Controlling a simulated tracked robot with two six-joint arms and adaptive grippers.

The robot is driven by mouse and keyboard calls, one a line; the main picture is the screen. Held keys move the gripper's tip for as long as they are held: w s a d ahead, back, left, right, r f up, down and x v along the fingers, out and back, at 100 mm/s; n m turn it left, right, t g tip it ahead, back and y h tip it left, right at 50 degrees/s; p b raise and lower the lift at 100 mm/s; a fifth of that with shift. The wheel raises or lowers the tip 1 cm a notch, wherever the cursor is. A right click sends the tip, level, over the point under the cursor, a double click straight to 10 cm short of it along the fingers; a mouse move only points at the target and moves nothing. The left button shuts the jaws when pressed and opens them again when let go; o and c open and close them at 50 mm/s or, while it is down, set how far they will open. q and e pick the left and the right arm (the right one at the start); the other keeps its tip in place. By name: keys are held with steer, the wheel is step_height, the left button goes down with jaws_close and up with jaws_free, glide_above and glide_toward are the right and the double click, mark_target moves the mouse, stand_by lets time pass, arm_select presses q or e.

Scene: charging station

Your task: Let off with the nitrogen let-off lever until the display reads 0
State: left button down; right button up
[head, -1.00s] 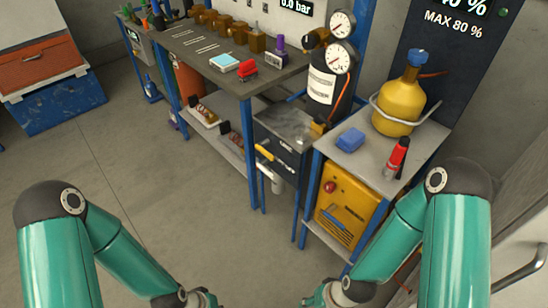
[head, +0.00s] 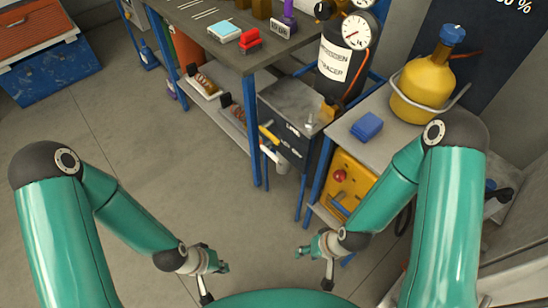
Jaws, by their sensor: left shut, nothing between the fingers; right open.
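My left gripper (head: 206,291) is low in the picture, small, shut and empty. My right gripper (head: 327,280) is low at centre right, open and empty. Both are well apart from the lever.
The bench (head: 262,52) carries a cyan-topped box and a red item. A side table (head: 375,150) holds a blue block (head: 366,126) and a yellow bottle (head: 425,85), above a yellow machine (head: 349,182). The floor (head: 150,155) in front is clear.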

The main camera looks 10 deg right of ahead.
steer(key=w+d+f+n+t+b, duration=0.15)
steer(key=w+f+t+b, duration=0.25)
steer(key=w+f+b, duration=0.5)
steer(key=n+t+y+b, duration=0.7)
steer(key=n+t+b, duration=0.15)
steer(key=b, duration=1.05)
glide_toward(279, 162)
steer(key=shift+m+t, duration=0.45)
steer(key=shift+m, duration=0.05)
steer(key=x, duration=1.3)
steer(key=shift+s+a+f+p, duration=0.1)
steer(key=shift+s+f+p, duration=0.05)
steer(key=shift+p, duration=0.2)
jaws_close()
